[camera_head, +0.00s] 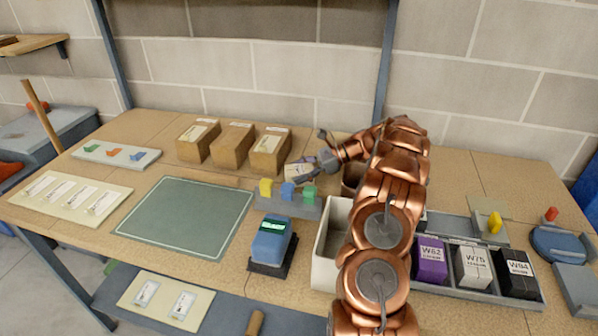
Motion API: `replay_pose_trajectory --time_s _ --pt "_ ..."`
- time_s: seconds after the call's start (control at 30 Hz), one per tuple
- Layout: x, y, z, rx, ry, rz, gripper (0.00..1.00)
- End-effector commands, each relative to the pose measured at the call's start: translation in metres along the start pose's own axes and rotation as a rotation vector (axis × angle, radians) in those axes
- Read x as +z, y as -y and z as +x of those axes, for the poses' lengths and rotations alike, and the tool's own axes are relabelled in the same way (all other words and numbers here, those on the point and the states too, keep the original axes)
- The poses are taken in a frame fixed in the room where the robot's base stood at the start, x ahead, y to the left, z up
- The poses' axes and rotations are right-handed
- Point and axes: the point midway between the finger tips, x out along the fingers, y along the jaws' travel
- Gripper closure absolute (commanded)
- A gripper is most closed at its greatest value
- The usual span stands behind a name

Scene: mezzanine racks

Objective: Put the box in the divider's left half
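My gripper (314,148) is at the end of my copper arm, near the back middle of the table. Its dark fingers look spread apart. A small pale box with a label (297,172) sits just below and left of the fingers; whether a finger touches it I cannot tell. A white open-topped container (324,262), which may be the divider, stands at the middle front. My arm hides its right part and any partition inside.
Tan boxes (235,146) stand left of the gripper. Yellow, blue and green pieces sit on a grey block (308,207). A blue device (271,241) stands before it. A grey tray (480,294) holds purple, white and black boxes. The green mat (188,215) is clear.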

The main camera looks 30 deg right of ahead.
Motion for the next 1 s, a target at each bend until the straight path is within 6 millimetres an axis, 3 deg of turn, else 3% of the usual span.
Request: replay_pose_trajectory --time_s 0.2,0.63,1.0 --pt "0.0 0.0 0.0 0.0 0.0 0.0 0.07" --pt "0.001 0.0 -0.004 -0.001 0.0 0.0 0.06" --pt "0.001 0.001 -0.05 -0.004 -0.002 -0.003 0.06"
